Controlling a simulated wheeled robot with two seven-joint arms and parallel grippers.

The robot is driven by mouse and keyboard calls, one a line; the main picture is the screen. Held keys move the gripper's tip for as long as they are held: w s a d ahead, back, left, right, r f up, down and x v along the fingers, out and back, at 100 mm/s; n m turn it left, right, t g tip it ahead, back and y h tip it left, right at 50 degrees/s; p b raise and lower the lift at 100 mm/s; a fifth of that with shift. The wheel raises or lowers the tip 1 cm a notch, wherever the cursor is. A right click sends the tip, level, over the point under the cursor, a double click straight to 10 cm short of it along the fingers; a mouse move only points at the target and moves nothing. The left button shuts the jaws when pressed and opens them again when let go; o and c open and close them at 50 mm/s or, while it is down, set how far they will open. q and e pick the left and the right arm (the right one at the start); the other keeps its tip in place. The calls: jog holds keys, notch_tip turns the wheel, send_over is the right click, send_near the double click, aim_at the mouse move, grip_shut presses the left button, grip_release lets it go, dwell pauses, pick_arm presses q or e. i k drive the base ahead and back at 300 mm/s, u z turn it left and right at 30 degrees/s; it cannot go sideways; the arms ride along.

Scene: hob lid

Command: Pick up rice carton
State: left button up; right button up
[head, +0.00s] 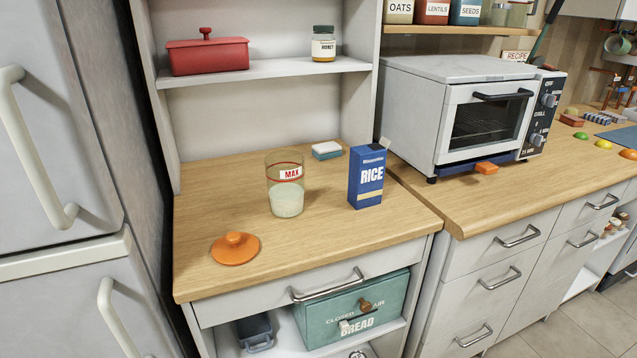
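The rice carton (367,178) is a dark blue box with white RICE lettering. It stands upright on the wooden counter (215,205), and a pale flap sticks up at its top right corner. Nothing touches it. Neither of my grippers is in the head view.
A clear measuring jar (286,185) with a red MAX line and pale contents stands left of the carton. An orange lid (235,248) lies front left. A sponge (326,150) lies behind. A toaster oven (462,110) stands to the right. A shelf (270,72) hangs above.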

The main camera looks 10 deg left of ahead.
aim_at(368, 162)
jog(key=z, duration=1.9)
jog(key=i, duration=0.85)
jog(key=u, duration=2)
